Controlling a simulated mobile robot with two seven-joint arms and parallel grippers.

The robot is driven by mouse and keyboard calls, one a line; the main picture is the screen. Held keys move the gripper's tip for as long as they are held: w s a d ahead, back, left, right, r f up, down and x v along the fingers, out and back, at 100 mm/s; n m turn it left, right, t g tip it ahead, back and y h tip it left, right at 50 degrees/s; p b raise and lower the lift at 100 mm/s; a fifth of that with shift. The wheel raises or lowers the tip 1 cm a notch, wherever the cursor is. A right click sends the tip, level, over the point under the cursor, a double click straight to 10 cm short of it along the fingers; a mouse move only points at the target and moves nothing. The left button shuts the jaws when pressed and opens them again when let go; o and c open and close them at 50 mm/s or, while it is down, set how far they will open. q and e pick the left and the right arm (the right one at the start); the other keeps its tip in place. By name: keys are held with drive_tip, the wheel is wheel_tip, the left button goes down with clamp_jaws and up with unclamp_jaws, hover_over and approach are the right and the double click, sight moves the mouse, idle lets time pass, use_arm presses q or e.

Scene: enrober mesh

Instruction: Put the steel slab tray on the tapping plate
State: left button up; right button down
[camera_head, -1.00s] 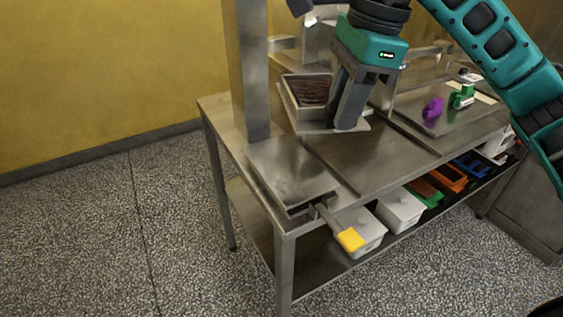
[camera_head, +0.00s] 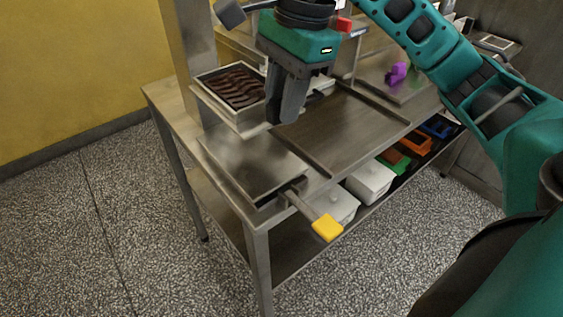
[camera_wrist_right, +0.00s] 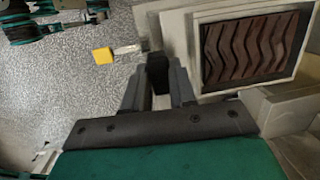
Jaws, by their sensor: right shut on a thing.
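The steel slab tray (camera_head: 205,94) holds a dark brown slab (camera_head: 238,86) with wavy ridges. My right gripper (camera_head: 276,118) is shut on the tray's near right side and holds it above the table. The slab also shows in the right wrist view (camera_wrist_right: 252,46), right of the gripper fingers (camera_wrist_right: 158,72). The tapping plate, which I take to be the flat steel plate (camera_head: 248,165) with a yellow-ended handle (camera_head: 326,228), lies at the table's left front corner. The tray hangs just behind and above this plate, apart from it as far as I can tell. My left gripper does not show.
A steel post (camera_head: 188,45) rises at the table's left back. A flat steel surface with raised edges (camera_head: 345,130) lies right of the plate. A purple object (camera_head: 396,74) stands farther right.

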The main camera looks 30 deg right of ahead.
wheel_tip(320, 180, down, 8)
drive_tip(key=shift+f+b, duration=0.15)
drive_tip(key=shift+b, duration=0.55)
drive_tip(key=shift+f, duration=1.65)
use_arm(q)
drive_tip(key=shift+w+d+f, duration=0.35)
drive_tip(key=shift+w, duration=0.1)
use_arm(e)
drive_tip(key=shift+f+b, duration=0.1)
drive_tip(key=shift+b, duration=0.3)
drive_tip(key=c, duration=0.9)
unclamp_jaws()
drive_tip(key=shift+f, duration=0.1)
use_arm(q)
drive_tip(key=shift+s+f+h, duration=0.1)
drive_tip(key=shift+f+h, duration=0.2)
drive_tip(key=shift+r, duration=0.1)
